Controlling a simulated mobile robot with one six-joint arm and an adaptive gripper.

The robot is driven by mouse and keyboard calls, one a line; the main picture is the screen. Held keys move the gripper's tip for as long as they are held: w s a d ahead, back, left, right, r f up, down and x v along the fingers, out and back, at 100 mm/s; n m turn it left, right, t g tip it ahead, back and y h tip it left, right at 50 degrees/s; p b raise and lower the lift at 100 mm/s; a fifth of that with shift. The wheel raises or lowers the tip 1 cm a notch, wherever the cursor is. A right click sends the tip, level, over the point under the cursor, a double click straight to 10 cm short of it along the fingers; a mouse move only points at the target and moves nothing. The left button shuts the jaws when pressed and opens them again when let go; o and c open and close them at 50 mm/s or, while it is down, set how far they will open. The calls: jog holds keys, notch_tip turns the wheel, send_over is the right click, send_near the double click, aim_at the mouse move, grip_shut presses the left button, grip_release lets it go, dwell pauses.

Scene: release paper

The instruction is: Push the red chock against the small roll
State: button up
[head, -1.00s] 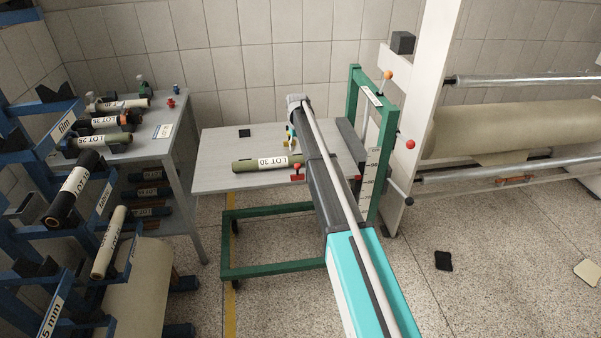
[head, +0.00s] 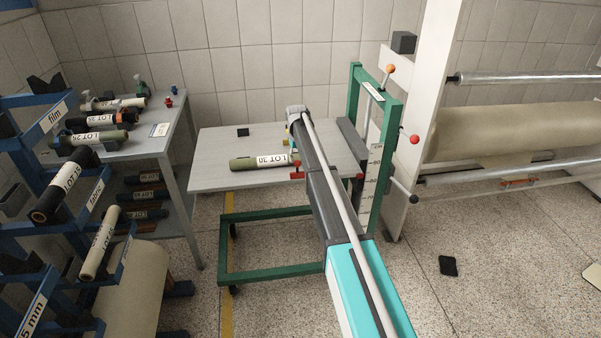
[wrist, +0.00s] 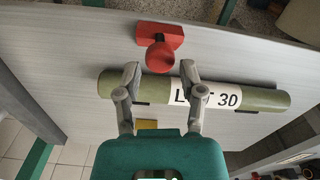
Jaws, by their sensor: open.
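The small roll (head: 246,163), olive green with a white "LOT 30" label, lies on the grey table; it also shows in the wrist view (wrist: 273,99). The red chock (wrist: 147,34), with a round red knob, sits beyond the roll in the wrist view. A gap shows between its base and the roll. In the head view the chock (head: 297,175) is at the near side of the roll's right end. My gripper (wrist: 161,72) is open above the roll, its fingertips on either side of the knob and apart from it. In the head view my arm hides the fingers.
A yellow piece (wrist: 148,124) lies on the roll's other side, partly hidden by my gripper. A green frame (head: 354,105) stands at the table's right. A small black block (head: 243,132) lies at the back left. The table's left part is clear.

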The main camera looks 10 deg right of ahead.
aim_at(297, 167)
jog(key=shift+f+b, duration=2.3)
jog(key=shift+f, duration=0.3)
grip_shut()
jog(key=shift+w, duration=0.1)
